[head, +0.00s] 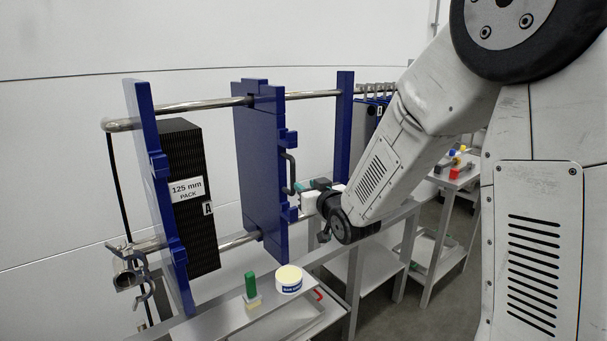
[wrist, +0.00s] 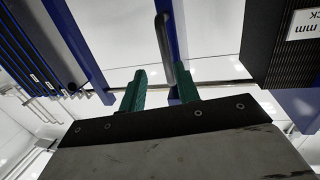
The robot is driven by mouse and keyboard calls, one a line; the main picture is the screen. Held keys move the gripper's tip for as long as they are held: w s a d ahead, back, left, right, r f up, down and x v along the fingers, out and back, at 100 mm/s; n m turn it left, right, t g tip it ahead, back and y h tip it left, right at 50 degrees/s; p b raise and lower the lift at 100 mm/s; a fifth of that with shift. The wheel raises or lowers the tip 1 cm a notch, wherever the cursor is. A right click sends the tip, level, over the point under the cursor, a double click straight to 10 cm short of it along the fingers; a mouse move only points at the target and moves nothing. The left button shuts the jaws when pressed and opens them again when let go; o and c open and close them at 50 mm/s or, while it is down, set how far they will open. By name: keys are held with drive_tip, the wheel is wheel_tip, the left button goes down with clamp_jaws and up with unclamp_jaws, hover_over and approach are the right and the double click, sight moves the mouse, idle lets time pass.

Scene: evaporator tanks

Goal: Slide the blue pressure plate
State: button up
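The blue pressure plate (head: 262,175) hangs upright on two horizontal steel rails, between a blue end plate on the left and a blue post on the right. Its dark vertical handle (head: 291,173) is on the side facing me. My gripper (head: 303,187) is beside the handle, partly hidden by its own body. In the wrist view its two green fingers (wrist: 158,82) stand apart with nothing held. The handle (wrist: 162,45) appears ahead of the gap, its near end close to the right finger. I cannot tell whether it lies between the fingers. The plate also shows edge-on (wrist: 176,40).
A black ribbed pack (head: 190,235) labelled 125 mm stands against the left end plate (head: 155,190); a wide gap separates it from the pressure plate. A white tub (head: 289,284) and a green-handled brush (head: 251,287) sit on the bench below.

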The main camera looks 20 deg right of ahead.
sight(294, 173)
drive_tip(key=shift+t, duration=0.3)
drive_tip(key=w, duration=0.2)
drive_tip(key=w+a+r, duration=0.1)
drive_tip(key=w, duration=0.4)
drive_tip(key=shift+w+a+r, duration=0.2)
drive_tip(key=shift+w+a, duration=0.15)
